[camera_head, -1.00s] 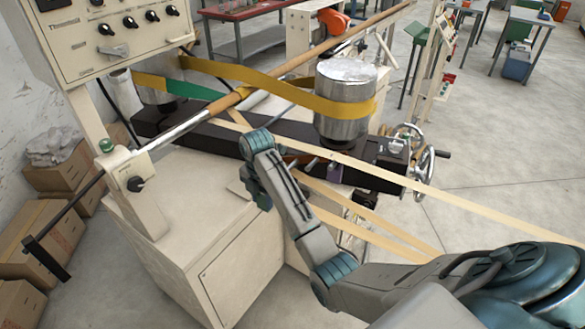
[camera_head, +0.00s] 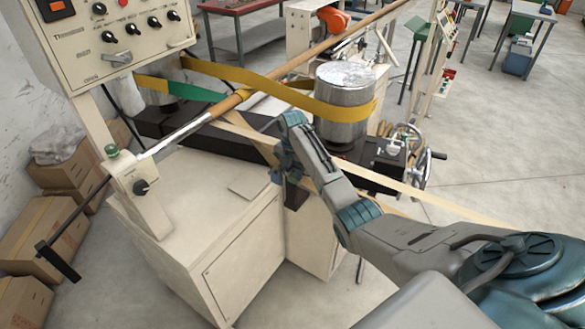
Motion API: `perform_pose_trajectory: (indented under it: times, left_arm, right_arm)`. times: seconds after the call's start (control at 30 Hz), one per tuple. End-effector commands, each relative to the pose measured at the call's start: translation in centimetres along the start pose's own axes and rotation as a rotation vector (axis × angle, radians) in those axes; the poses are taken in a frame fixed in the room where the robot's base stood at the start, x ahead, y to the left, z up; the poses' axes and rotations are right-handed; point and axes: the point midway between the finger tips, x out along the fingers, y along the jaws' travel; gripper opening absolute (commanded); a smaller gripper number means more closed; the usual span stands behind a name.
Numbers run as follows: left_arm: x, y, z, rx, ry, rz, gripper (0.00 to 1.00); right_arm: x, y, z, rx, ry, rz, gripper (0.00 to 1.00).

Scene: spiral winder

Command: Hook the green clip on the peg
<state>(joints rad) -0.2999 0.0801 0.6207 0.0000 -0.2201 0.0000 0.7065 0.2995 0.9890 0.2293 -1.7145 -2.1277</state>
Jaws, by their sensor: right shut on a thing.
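My right gripper (camera_head: 284,172) reaches in from the lower right, pointing down in front of the dark machine bed (camera_head: 225,139). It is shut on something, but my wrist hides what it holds. I cannot make out the green clip as a separate thing. A flat green stretch (camera_head: 188,92) shows on the yellow belt at the left, and I cannot tell whether it is a clip. No peg shows clearly; my right arm covers the front of the bed. My left gripper is not in view.
The cream cabinet (camera_head: 230,262) stands below the gripper. A metal drum (camera_head: 345,95) with the yellow belt (camera_head: 240,78) stands behind it. A long tube (camera_head: 340,38) crosses diagonally. Pale tape (camera_head: 440,200) runs to the right. Cardboard boxes (camera_head: 38,235) stand left.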

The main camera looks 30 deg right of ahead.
Motion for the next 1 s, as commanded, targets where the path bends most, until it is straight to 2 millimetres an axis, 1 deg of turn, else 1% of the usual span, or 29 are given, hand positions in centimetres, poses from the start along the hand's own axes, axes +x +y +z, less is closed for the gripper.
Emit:
perform_pose_trajectory:
  times: [0.03, 0.27, 0.5, 0.53, 0.6, 0.63, 0.87, 0.97, 1.0]
  left_arm:
    - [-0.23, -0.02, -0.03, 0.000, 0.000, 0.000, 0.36]
    - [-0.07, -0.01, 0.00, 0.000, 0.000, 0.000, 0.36]
    - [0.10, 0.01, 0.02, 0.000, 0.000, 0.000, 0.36]
    - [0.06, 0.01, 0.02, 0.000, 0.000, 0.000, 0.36]
    - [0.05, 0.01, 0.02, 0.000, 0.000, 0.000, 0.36]
    - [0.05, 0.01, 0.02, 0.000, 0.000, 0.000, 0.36]
    - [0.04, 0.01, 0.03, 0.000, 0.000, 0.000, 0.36]
    - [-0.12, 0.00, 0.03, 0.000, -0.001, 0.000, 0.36]
    - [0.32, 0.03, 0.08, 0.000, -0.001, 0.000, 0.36]
  right_arm:
    - [-0.09, 0.00, 0.00, 0.000, 0.000, 0.000, 0.15]
    - [0.07, 0.01, -0.01, 0.000, -0.001, 0.000, 0.15]
    - [0.77, 0.00, -0.03, 0.000, 0.000, -0.001, 0.15]
    - [0.68, 0.00, -0.02, 0.000, 0.000, 0.000, 0.44]
    - [0.67, 0.00, -0.02, 0.000, 0.000, 0.000, 0.57]
    - [0.67, 0.00, -0.02, 0.000, 0.000, 0.000, 0.60]
    - [0.63, 0.01, -0.02, 0.000, -0.001, 0.000, 0.60]
    - [0.26, 0.02, -0.01, 0.000, -0.001, 0.001, 0.60]
    - [0.13, 0.07, 0.03, 0.000, -0.002, 0.002, 0.60]
